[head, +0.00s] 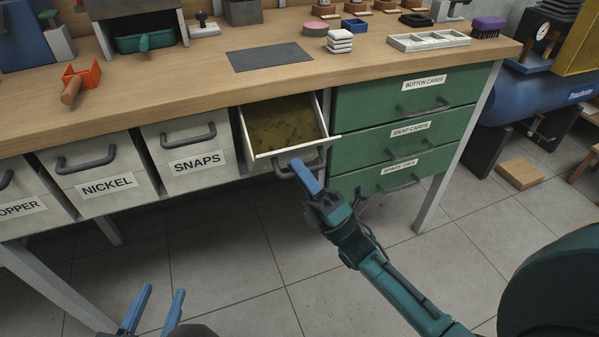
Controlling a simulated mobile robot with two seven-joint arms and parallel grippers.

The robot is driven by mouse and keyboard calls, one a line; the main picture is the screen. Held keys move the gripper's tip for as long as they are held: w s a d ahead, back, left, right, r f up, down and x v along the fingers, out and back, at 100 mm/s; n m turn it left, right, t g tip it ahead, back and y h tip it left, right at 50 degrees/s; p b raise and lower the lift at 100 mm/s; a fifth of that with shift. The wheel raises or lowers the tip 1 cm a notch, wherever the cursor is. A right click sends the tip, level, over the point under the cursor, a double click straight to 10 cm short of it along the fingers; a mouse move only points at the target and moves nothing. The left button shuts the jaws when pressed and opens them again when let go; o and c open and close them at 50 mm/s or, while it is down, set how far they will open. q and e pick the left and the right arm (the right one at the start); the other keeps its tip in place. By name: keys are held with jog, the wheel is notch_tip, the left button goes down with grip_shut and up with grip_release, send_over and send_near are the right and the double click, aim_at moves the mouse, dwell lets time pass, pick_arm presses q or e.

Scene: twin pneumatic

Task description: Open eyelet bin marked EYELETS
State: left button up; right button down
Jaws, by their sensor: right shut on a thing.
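The open bin (284,148) is a white bin pulled out from under the bench, to the right of the bin labelled SNAPS. Its brownish-gold floor shows, with small specks on it. Its front label is hidden behind my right gripper, so I cannot read EYELETS on it. My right gripper (298,168) is at the bin's front, shut on its dark handle (318,158). My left gripper (157,307) is low at the bottom left, away from the bins, with its two blue fingers apart and nothing between them.
Closed bins labelled SNAPS (193,145) and NICKEL (98,172) stand to the left. A green drawer unit (405,125) stands close on the right, its drawers shut. The wooden bench top (190,80) overhangs the bins. The floor in front is clear.

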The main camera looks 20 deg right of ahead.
jog(key=c, duration=1.5)
grip_release()
jog(key=v, duration=1.3)
jog(key=shift+b, duration=0.35)
jog(key=shift+d, duration=0.1)
